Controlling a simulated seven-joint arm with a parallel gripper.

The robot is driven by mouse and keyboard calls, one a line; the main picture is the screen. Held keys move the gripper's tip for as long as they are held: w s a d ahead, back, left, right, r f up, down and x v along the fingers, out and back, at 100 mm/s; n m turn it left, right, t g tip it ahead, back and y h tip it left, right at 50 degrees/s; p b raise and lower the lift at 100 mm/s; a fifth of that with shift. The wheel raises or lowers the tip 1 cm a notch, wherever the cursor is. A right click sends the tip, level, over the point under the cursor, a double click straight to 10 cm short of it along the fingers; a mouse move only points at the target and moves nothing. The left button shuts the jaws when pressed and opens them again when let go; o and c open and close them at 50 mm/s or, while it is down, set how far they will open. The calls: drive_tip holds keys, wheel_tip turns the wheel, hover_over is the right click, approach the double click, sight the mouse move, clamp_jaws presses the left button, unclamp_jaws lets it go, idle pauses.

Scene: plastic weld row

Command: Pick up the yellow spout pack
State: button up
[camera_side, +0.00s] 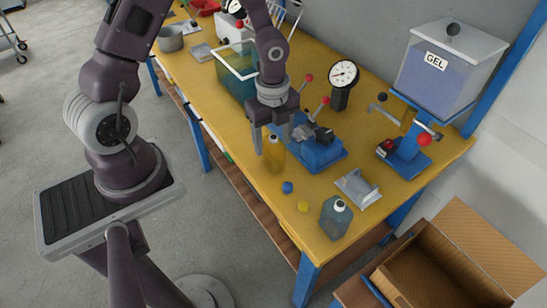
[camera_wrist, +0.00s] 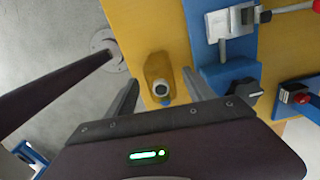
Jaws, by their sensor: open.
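The yellow spout pack (camera_side: 274,157) stands upright on the yellow bench near its front edge, with a pale round cap on top. In the wrist view the pack (camera_wrist: 157,65) shows from above, its cap toward the camera, between my fingers. My gripper (camera_side: 272,142) points down over the pack, its fingers spread to either side of the pack's upper part. In the wrist view my gripper (camera_wrist: 162,82) is open; I cannot tell whether either finger touches the pack.
A blue clamp fixture (camera_side: 318,154) stands close at the right. A dial gauge (camera_side: 343,74) and green tank (camera_side: 237,75) stand behind.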

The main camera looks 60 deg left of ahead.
wheel_tip(320, 180, down, 4)
drive_tip(key=shift+d+r, duration=0.1)
drive_tip(key=shift+r, duration=0.1)
clamp_jaws()
wheel_tip(320, 180, up, 10)
drive_tip(key=shift+r, duration=0.1)
idle(0.3)
